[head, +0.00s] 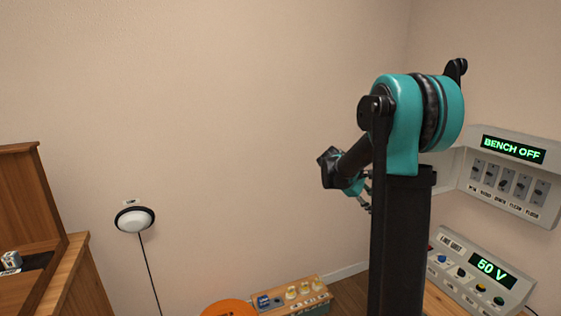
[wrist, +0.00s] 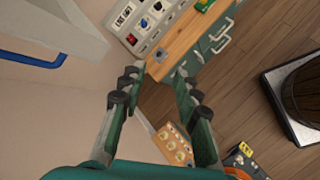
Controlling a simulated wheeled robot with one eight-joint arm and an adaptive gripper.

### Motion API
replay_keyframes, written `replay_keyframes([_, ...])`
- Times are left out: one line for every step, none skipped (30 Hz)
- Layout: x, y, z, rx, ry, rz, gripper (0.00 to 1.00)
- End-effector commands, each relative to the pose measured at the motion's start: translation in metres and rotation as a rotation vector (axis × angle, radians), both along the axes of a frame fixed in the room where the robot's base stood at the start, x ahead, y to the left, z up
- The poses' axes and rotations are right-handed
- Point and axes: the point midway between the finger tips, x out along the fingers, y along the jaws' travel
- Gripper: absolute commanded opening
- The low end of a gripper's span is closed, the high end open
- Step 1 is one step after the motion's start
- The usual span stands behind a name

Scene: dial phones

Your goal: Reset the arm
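My gripper (head: 366,190) shows in the head view at the end of my bent teal and black arm, partly hidden behind my own dark column. It is in the air in front of the pale wall. In the wrist view my gripper (wrist: 157,78) has its two teal fingers with black pads spread apart. Nothing is between the fingertips. They point toward the edge of a wooden bench (wrist: 185,40) seen from above, and I see no contact with it.
At right are a wall panel reading "BENCH OFF" (head: 513,150) and a control box reading "50 V" (head: 490,270). A wooden box with knobs (head: 318,287) and an orange round thing (head: 230,308) are low down. A white wall lamp (head: 134,219) and wooden furniture (head: 22,190) are left.

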Motion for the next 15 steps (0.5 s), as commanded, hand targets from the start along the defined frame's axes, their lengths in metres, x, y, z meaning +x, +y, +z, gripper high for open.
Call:
replay_keyframes([-0.022,0.006,-0.007,0.054,-0.046,-0.026,0.32])
replay_keyframes([-0.033,0.01,-0.013,0.09,-0.075,-0.041,0.32])
replay_keyframes([-0.048,0.017,-0.02,0.136,-0.113,-0.066,0.32])
replay_keyframes([-0.059,0.021,-0.025,0.171,-0.141,-0.084,0.32])
replay_keyframes([-0.07,0.026,-0.03,0.207,-0.168,-0.105,0.32])
replay_keyframes([-0.085,0.033,-0.037,0.253,-0.204,-0.132,0.32])
replay_keyframes([-0.097,0.039,-0.043,0.29,-0.231,-0.155,0.32])
replay_keyframes([-0.108,0.044,-0.048,0.326,-0.257,-0.178,0.32])
replay_keyframes([-0.123,0.052,-0.055,0.375,-0.291,-0.211,0.32])
replay_keyframes([-0.134,0.058,-0.061,0.411,-0.315,-0.236,0.32])
replay_keyframes([-0.146,0.064,-0.067,0.448,-0.34,-0.261,0.32])
replay_keyframes([-0.16,0.072,-0.074,0.498,-0.37,-0.298,0.32])
replay_keyframes([-0.172,0.079,-0.08,0.534,-0.394,-0.326,0.32])
replay_keyframes([-0.183,0.085,-0.086,0.571,-0.414,-0.355,0.32])
replay_keyframes([-0.197,0.094,-0.093,0.619,-0.443,-0.393,0.32])
